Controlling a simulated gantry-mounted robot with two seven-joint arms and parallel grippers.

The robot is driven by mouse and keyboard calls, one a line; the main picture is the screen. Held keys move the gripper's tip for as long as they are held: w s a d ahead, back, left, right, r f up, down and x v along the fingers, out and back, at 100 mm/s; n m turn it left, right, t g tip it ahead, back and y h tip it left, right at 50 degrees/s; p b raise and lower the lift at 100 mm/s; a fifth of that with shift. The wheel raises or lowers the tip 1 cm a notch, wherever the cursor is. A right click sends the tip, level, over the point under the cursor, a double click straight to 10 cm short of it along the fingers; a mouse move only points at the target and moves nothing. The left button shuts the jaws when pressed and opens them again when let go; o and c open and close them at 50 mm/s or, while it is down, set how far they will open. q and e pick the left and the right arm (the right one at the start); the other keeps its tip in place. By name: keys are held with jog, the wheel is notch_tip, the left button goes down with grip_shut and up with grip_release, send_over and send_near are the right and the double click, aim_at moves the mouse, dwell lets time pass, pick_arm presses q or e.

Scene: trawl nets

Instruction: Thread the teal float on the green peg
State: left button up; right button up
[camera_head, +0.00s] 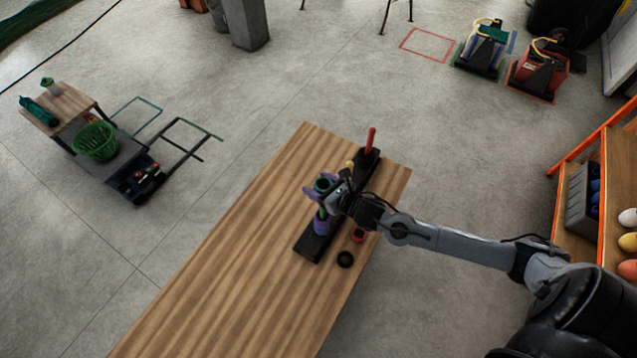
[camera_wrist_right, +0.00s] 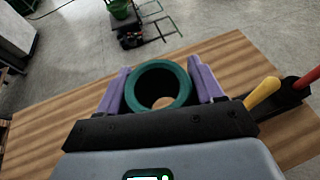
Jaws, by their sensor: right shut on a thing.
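The teal float (camera_wrist_right: 184,88) is a thick ring held between the purple fingers of my right gripper (camera_wrist_right: 158,72). In the head view the float (camera_head: 323,184) is in the right gripper (camera_head: 321,192) above the black peg base (camera_head: 310,246). Through its hole in the wrist view I see a tan patch, not a clear peg. The green peg cannot be made out clearly; the gripper covers that area. My left gripper is not in view.
On the same base stand a red peg (camera_head: 371,140) and a yellow peg (camera_head: 349,165), behind the gripper. The table's left side is clear.

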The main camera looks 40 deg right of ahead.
jog(key=shift+f+b, duration=3.4)
jog(key=shift+f, duration=1.1)
jog(key=o, duration=1.1)
jog(key=shift+s, duration=0.1)
jog(key=a+b+v, duration=0.1)
jog(key=v, duration=0.9)
jog(key=shift+s+d, duration=0.3)
jog(key=shift+d, duration=0.2)
